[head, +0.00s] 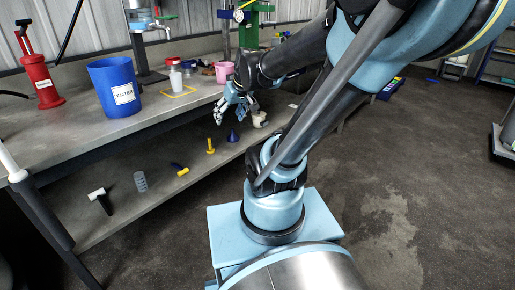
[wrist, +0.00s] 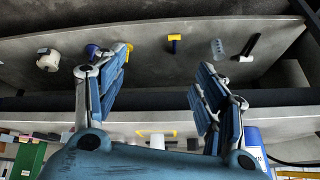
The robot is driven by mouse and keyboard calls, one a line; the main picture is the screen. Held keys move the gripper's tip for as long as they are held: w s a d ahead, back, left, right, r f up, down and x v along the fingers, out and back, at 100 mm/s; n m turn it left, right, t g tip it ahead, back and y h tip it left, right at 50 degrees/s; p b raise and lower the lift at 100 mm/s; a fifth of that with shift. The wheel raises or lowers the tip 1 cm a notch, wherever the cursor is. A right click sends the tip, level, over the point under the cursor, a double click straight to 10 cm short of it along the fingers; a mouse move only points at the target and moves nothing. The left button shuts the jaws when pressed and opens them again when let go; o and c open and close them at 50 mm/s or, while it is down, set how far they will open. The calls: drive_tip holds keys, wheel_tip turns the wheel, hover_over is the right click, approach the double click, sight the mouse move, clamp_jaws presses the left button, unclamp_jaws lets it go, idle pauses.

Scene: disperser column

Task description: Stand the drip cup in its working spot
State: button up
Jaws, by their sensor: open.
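No cup carries a readable drip-cup label. A pink cup (head: 224,72) stands upright on the bench, right of the yellow square outline (head: 178,90). My gripper (head: 235,102) is open and empty at the bench's front edge, in front of the pink cup. In the wrist view its fingers (wrist: 158,95) are spread wide, with the outline (wrist: 157,133) beyond them.
The disperser column (head: 140,40) stands behind the outline. A blue WATER bucket (head: 115,88) and a red pump (head: 38,75) are to the left. The lower shelf (head: 150,215) holds a blue funnel (head: 232,135), a clear cylinder (head: 140,181) and a hammer-like tool (head: 100,199). Floor at right is open.

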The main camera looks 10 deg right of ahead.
drive_tip(key=s+d+f+m+g+h, duration=0.1)
drive_tip(key=s+d+f, duration=0.2)
drive_tip(key=s, duration=0.4)
drive_tip(key=s+d+f+m+g+h, duration=0.2)
drive_tip(key=s+d+f, duration=0.1)
drive_tip(key=s, duration=0.4)
drive_tip(key=shift+s+d+f, duration=0.25)
drive_tip(key=shift+s+d, duration=0.05)
drive_tip(key=shift+d, duration=0.3)
